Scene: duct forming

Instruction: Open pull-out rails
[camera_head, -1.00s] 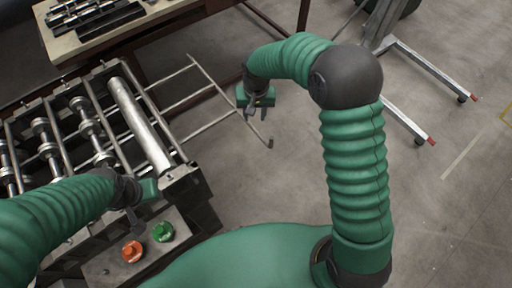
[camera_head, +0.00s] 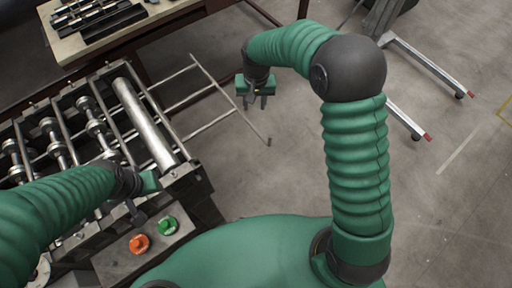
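The pull-out rails (camera_head: 208,124) are thin metal bars reaching right from the roller machine (camera_head: 185,185), joined by a crossbar (camera_head: 228,96) that ends in a dark tip. My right gripper (camera_head: 256,105) is beyond the crossbar, near its middle in the picture. Its two fingers point down, are spread apart and hold nothing. I cannot tell its exact height over the rails. My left gripper (camera_head: 139,214) is over the front end of the machine, near the buttons. Its fingers are small and dark, and their opening is unclear.
A green button (camera_head: 167,225) and an orange-red button (camera_head: 139,244) sit on the machine's front panel. A worktable (camera_head: 66,45) with metal parts stands behind. A wheeled stand (camera_head: 427,67) is at the upper right. Floor right of the rails is clear.

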